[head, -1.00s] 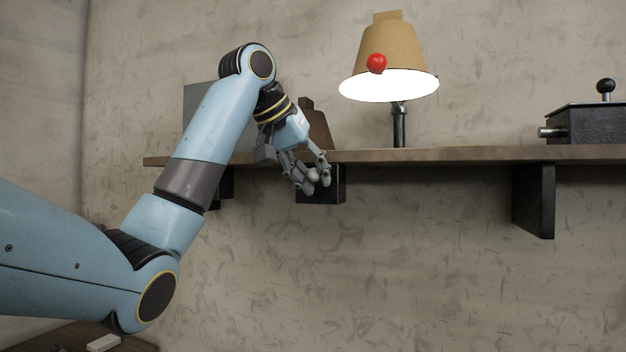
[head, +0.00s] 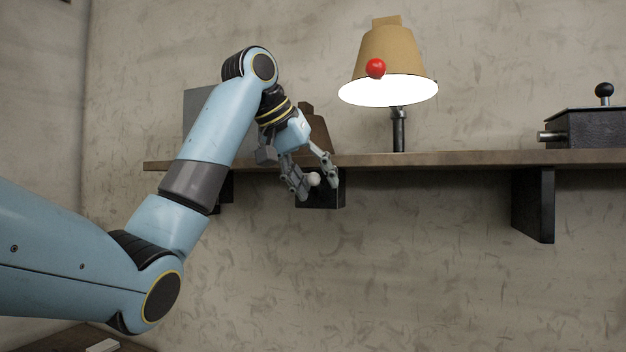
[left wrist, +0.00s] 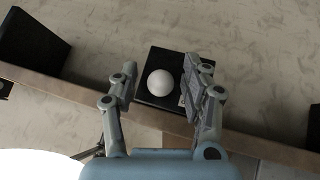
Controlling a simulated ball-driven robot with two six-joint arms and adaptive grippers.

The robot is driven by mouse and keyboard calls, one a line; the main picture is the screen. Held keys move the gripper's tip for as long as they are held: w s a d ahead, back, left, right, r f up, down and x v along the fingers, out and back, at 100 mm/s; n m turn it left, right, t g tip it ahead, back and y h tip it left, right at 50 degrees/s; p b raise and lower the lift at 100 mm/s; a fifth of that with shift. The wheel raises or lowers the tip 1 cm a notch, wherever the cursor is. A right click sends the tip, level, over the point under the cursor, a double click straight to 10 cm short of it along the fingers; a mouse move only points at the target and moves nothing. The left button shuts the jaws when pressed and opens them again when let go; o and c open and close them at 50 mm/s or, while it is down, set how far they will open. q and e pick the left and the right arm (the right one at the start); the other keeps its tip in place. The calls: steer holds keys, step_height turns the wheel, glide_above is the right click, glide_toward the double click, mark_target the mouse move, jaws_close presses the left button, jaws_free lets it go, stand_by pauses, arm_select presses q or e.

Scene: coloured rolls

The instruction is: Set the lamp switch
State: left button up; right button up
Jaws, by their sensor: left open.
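The lamp (head: 391,60) stands on the shelf with a tan shade, a red ball on its side and a glowing white underside. A black switch box (head: 328,194) hangs below the shelf's front edge, with a white round knob (head: 313,180). In the left wrist view the knob (left wrist: 160,83) lies between the fingers, with a visible gap on the left and a smaller one on the right. My left gripper (head: 318,190) is open around the knob, not closed on it. My right gripper is not in view.
The wooden shelf (head: 480,158) runs across the wall on dark brackets (head: 534,205). A dark box with a ball-topped lever (head: 590,126) sits at its right end. A grey panel (head: 200,108) and a brown object (head: 316,128) stand behind my left arm. The wall below is bare.

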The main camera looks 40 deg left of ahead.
arm_select(q)
steer(key=shift+s+a+r, duration=0.1)
steer(key=shift+s+r, duration=0.2)
steer(key=shift+r, duration=0.15)
steer(key=shift+v, duration=0.8)
steer(key=s+a, duration=0.1)
steer(key=s, duration=1.1)
steer(key=shift+a, duration=0.4)
steer(key=shift+s, duration=0.1)
